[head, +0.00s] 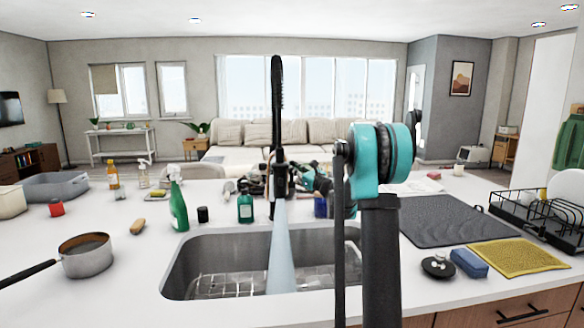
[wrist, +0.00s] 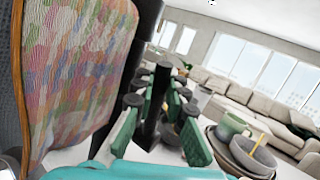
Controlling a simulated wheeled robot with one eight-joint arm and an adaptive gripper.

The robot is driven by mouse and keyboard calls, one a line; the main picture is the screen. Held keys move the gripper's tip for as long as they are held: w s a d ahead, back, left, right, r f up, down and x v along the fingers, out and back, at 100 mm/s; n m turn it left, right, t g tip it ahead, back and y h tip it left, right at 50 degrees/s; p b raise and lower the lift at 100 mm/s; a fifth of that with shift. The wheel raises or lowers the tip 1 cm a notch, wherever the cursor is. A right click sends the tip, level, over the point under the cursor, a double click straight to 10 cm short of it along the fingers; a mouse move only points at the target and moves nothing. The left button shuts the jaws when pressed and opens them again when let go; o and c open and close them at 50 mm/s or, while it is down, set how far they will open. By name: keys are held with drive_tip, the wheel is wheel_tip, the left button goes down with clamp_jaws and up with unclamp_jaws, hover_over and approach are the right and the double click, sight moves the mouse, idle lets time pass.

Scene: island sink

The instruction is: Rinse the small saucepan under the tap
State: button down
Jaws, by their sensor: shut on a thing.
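The small saucepan (head: 86,262) is a steel pan with a brown-looking rim and black handle. It stands upright on the counter left of the sink (head: 205,255). The black tap (head: 277,100) rises behind the sink; a pale blue stream (head: 281,250), apparently running water, falls from it into the basin. My gripper (head: 290,185) is behind the sink by the tap, well right of the saucepan and partly hidden. In the wrist view, its green-padded fingers (wrist: 162,135) are around a black upright post (wrist: 156,105), apparently part of the tap.
A drying mat (head: 440,220), blue sponge (head: 468,263), yellow cloth (head: 520,258) and dish rack (head: 535,215) are right. Stacked bowls (wrist: 240,150) are near my gripper.

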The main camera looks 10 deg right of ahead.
drive_tip(key=c, duration=1.5)
unclamp_jaws()
drive_tip(key=v, duration=1.2)
